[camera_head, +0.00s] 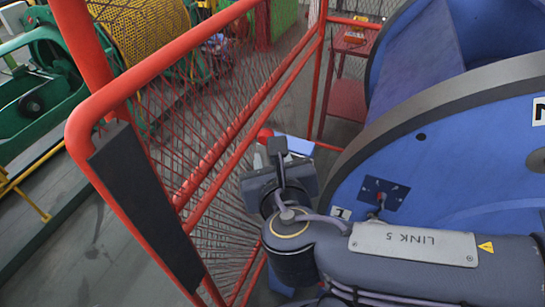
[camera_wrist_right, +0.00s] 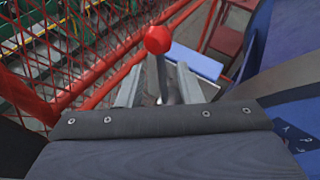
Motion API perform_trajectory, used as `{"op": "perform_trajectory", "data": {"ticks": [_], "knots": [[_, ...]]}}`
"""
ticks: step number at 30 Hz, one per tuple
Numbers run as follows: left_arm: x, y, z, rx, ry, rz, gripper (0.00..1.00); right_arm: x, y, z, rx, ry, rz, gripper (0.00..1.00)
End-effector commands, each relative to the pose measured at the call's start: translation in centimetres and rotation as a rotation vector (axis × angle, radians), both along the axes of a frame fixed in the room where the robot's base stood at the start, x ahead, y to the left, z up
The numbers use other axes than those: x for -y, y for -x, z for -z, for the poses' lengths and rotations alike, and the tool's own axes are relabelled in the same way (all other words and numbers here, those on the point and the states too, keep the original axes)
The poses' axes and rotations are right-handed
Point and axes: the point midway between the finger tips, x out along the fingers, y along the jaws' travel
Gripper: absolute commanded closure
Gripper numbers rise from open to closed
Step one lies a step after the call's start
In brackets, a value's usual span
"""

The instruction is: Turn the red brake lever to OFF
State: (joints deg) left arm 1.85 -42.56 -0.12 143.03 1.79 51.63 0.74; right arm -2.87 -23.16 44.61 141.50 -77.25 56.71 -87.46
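The red brake lever shows in the right wrist view as a red ball knob (camera_wrist_right: 157,40) on a grey rod (camera_wrist_right: 162,78). The rod stands nearly upright in the picture, and its lower end is hidden behind my gripper body. In the head view the red knob (camera_head: 265,135) shows just beyond my right gripper (camera_head: 275,158), which hides the rod. No OFF marking is readable. My left gripper is in neither view.
A red mesh guard (camera_head: 215,160) with a dark pad (camera_head: 146,205) stands at left. A large blue drum (camera_head: 440,150) fills the right, close to my right arm. A light blue plate (camera_wrist_right: 195,60) lies behind the lever. A red stand (camera_head: 347,95) is farther back.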

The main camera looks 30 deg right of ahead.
Motion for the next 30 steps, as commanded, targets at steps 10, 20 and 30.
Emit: {"op": "perform_trajectory", "data": {"ticks": [10,20,30], "knots": [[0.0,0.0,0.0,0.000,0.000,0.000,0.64,-0.2,0.6,-0.1,-0.002,-0.001,0.000,0.68],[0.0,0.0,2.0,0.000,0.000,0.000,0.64,3.4,0.7,0.3,-0.059,-0.431,0.346,1.00],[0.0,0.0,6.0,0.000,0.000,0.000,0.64,6.0,1.9,-6.4,-0.389,-0.892,0.634,1.00]]}}
